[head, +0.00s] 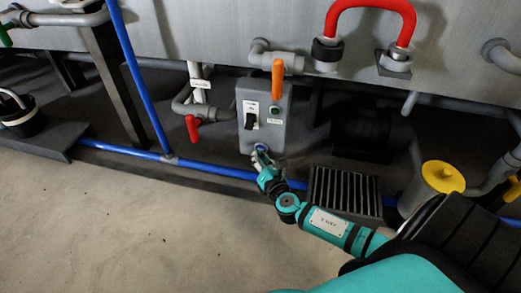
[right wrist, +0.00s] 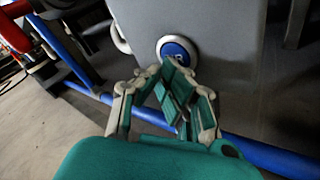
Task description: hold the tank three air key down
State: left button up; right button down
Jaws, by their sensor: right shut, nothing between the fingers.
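A grey control box (head: 268,138) stands below the tank wall in the head view. A round blue key (right wrist: 174,46) with a pale rim sits low on the box's face in the right wrist view. I cannot read a tank number on it. My right gripper (head: 262,153) is shut and empty in front of the key. In the right wrist view the closed fingertips (right wrist: 173,72) overlap the key's lower edge; I cannot tell whether they press it in. My left gripper is not in view.
A blue pipe (head: 215,169) runs low behind my arm. A black ribbed block (head: 343,190) and yellow-topped canister (head: 442,177) stand right.

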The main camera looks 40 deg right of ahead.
dwell(0.5)
jog(key=shift+s+a, duration=0.55)
jog(key=shift+a, duration=0.1)
jog(key=shift+s+a+p, duration=0.5)
jog(key=shift+s+a, duration=1.15)
jog(key=shift+a, duration=0.25)
